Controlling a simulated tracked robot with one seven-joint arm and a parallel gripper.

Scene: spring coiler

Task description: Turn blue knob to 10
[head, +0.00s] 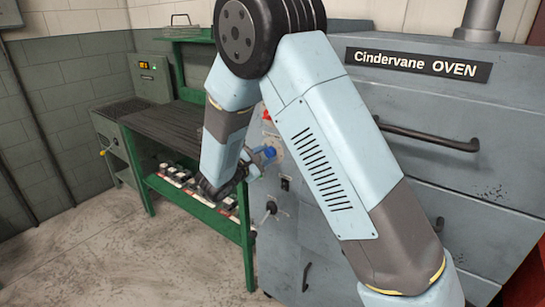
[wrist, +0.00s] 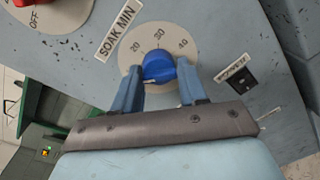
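The blue knob (wrist: 159,67) sits on a round pale dial (wrist: 152,38) on the grey oven front. The numbers 20, 30 and 40 show along the dial's upper edge; the 10 is not visible. A "SOAK MIN" label is beside the dial. My gripper (wrist: 158,82) is at the knob, one blue finger on each side, close to its edges. I cannot tell whether both fingers touch it or where the knob points. In the head view the blue knob (head: 269,152) shows just right of my gripper (head: 255,160).
A red knob (wrist: 36,2) on an "OFF" dial is up and left of the blue knob. A small black switch (wrist: 239,80) is to its right. A green workbench (head: 195,203) stands left of the oven (head: 480,190). The floor in front is clear.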

